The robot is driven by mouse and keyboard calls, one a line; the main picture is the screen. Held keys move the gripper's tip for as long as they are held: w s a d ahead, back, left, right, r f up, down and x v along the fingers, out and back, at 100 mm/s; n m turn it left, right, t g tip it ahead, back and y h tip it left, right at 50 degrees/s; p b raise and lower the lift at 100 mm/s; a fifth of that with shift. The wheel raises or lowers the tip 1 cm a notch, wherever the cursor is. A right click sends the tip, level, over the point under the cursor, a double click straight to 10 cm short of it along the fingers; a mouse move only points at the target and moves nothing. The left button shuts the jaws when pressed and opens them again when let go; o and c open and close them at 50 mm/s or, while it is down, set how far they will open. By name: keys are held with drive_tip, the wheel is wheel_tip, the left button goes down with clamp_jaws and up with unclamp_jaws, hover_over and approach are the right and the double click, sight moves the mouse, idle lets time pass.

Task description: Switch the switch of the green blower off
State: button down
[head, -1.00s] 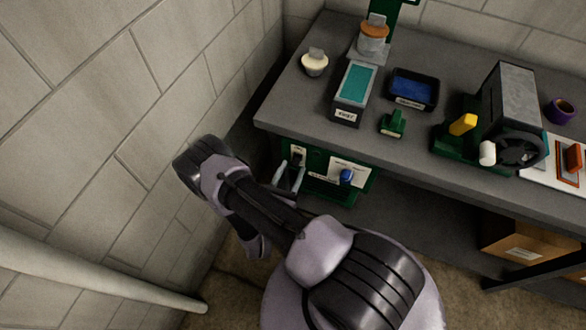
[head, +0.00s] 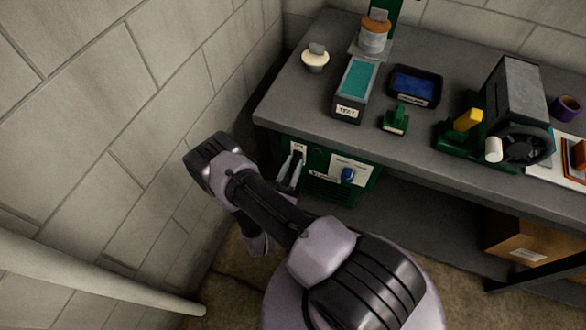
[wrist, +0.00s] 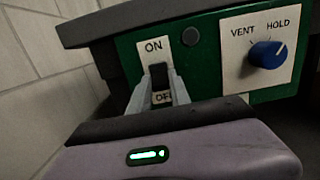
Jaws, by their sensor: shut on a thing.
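The green blower (head: 318,163) is under the left end of the bench, its front panel facing me; the green panel also fills the middle of the wrist view (wrist: 210,70). On its left is a white plate marked ON above and OFF below, with a black switch lever (wrist: 158,74) between the words. My gripper (wrist: 160,90) has one finger on each side of the lever and is shut on it; in the head view my gripper (head: 292,164) is at the panel's left. The OFF label is partly hidden by the fingers. I cannot tell which way the lever is set.
A blue knob (wrist: 267,54) on a VENT/HOLD plate is right of the switch. The grey bench top (head: 300,107) overhangs the panel. A block wall (head: 130,120) is close on the left. A cardboard box (head: 520,240) stands under the bench at right.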

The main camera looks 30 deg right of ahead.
drive_tip(key=shift+f, duration=0.1)
drive_tip(key=c, duration=1.2)
unclamp_jaws()
drive_tip(key=p+v, duration=0.2)
drive_tip(key=v, duration=1.5)
drive_tip(key=shift+a+f+p, duration=0.2)
drive_tip(key=shift+p, duration=0.1)
